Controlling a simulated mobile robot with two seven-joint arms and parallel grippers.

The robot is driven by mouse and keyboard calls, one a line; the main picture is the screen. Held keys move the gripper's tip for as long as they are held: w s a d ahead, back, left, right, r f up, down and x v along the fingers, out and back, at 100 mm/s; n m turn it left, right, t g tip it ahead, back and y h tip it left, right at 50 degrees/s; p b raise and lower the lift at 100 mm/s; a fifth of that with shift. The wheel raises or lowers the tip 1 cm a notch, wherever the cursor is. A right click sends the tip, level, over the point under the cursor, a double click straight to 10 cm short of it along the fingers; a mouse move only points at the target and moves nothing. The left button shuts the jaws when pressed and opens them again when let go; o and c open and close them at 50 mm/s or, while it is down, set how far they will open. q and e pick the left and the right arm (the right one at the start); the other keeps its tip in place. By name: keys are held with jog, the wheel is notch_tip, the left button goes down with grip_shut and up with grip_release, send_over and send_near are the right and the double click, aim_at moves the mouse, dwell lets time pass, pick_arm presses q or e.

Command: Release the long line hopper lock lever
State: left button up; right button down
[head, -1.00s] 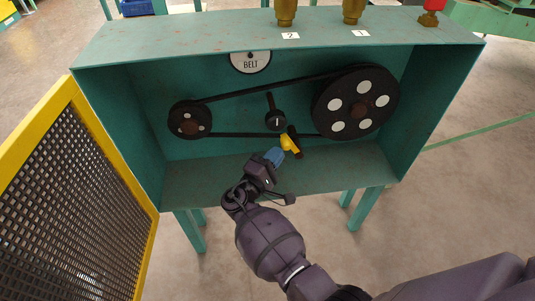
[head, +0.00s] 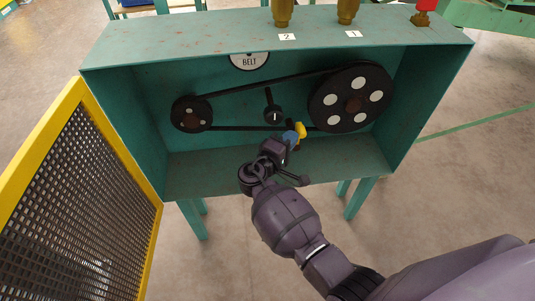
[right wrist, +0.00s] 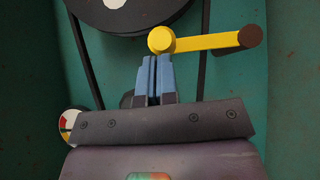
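A yellow lever (head: 301,129) with a dark brown end is inside the green box, below the belt between the two pulleys. In the right wrist view, the lever (right wrist: 207,41) points right from its round yellow end to its brown tip. My right gripper (head: 290,138) is at the lever. Its blue fingers (right wrist: 157,60) are close together with a thin dark slit between them. Their tips are right under the round yellow end and seem to touch it; no grip around it shows. No label tying this lever to a hopper is readable. My left gripper is out of view.
A large black pulley (head: 351,98) and a small one (head: 191,114) carry a belt. A black hub with a pointer (head: 272,113) is between them. A yellow-framed mesh guard (head: 75,195) stands open at left. The box floor (head: 205,174) is bare.

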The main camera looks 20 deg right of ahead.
jog(key=shift+d, duration=0.1)
dwell(0.3)
pick_arm(q)
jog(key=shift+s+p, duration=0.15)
jog(key=shift+p, duration=0.3)
pick_arm(e)
jog(key=v, duration=1.1)
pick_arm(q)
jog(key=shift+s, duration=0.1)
pick_arm(e)
jog(key=shift+s, duration=0.1)
